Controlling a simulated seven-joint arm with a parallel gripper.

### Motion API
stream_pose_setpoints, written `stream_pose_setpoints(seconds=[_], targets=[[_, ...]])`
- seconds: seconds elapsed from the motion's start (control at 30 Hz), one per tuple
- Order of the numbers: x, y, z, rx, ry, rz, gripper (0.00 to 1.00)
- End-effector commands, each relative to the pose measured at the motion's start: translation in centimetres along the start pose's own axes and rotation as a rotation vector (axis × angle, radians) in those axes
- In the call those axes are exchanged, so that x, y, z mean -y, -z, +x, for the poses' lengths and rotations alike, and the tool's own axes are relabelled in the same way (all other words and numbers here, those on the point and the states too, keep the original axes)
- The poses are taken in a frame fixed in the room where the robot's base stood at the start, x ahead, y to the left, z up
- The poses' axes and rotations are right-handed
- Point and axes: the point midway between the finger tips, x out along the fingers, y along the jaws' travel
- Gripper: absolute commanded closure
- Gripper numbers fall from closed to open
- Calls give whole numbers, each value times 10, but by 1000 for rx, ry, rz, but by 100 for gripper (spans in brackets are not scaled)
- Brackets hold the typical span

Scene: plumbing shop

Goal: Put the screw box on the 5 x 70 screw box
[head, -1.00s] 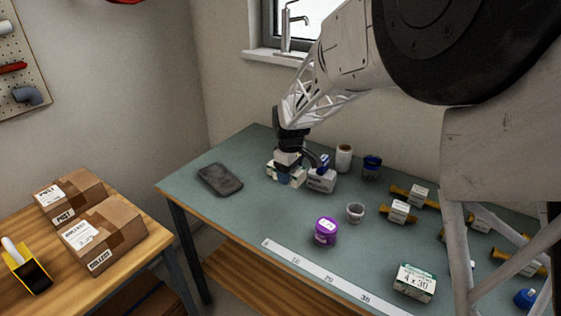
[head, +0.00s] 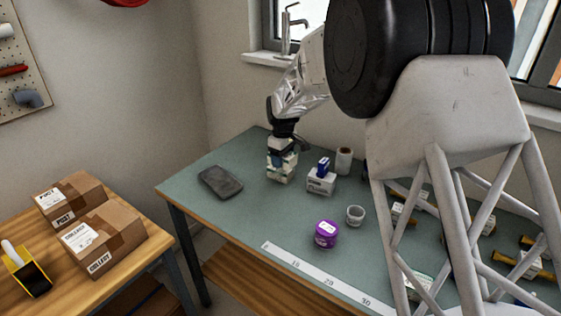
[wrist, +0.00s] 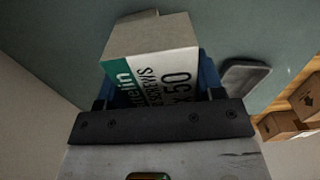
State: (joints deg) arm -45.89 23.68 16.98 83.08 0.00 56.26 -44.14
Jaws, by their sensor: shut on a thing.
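My gripper (head: 283,150) points down over the back left of the bench and is shut on a white and green screw box (head: 288,161). In the wrist view the held box (wrist: 165,83) shows the words "SCREWS" and "x 50" between the blue fingers. White and green box surfaces show below the fingers in the head view; I cannot tell whether a second box stands under the held one. No label reading 5 x 70 is legible. A white box (head: 320,185) stands just right of the gripper with a small blue box (head: 323,167) on it.
A dark flat slab (head: 220,181) lies left of the gripper. A white roll (head: 344,160), a small cup (head: 355,215) and a purple tub (head: 326,234) stand to the right. A ruler strip (head: 315,274) runs along the front edge. My arm hides much of the right side.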

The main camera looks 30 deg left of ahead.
Motion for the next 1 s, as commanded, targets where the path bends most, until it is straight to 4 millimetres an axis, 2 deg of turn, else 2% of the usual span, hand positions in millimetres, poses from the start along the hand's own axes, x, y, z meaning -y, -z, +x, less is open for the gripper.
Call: stream_pose_setpoints(seconds=[0.2, 0.37, 0.8, 1.0], targets=[[-18, 18, 2, -1, -1, 0, 73], [-25, 25, 3, -1, -1, 0, 73], [-26, 26, 4, -1, -1, 0, 73], [-26, 26, 19, 0, 0, 0, 73]])
